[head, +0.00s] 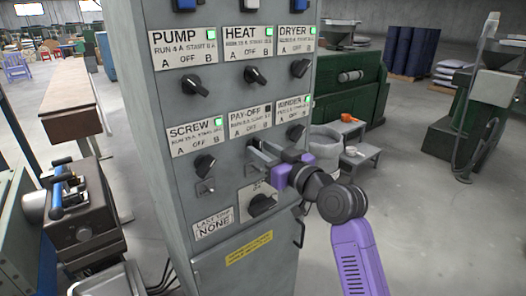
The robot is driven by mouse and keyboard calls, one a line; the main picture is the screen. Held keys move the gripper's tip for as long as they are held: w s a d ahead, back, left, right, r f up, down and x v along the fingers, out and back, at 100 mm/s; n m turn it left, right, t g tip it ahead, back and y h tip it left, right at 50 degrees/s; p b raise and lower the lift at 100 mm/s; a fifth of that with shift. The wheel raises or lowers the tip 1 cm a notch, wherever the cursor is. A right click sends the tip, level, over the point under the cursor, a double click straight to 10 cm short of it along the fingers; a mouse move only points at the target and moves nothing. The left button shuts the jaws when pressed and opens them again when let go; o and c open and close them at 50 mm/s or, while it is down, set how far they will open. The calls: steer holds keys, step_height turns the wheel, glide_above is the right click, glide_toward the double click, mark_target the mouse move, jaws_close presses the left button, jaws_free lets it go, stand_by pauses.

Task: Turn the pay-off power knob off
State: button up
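The grey control cabinet (175,125) stands upright in the head view. The PAY-OFF label (247,121) is in the middle of its lower row of labels, with A, OFF and B marks. The small lamp (267,109) at this label's top right is dark, while the neighbouring lamps glow green. My gripper (259,153) reaches in from the right, its grey fingers at the panel just below the PAY-OFF label. The fingers hide the pay-off knob, so its pointing direction cannot be seen. Whether they are closed on it cannot be told.
The SCREW knob (204,164) is left of my gripper, and the WINDER knob (295,132) is close above my wrist. A larger black rotary switch (262,204) sits just below. A cabinet handle (299,228) juts out at the right edge. Open floor (430,215) lies to the right.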

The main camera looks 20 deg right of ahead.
steer(key=b+v, duration=0.1)
steer(key=v, duration=0.6)
steer(key=shift+s, duration=0.35)
steer(key=shift+d+r, duration=0.1)
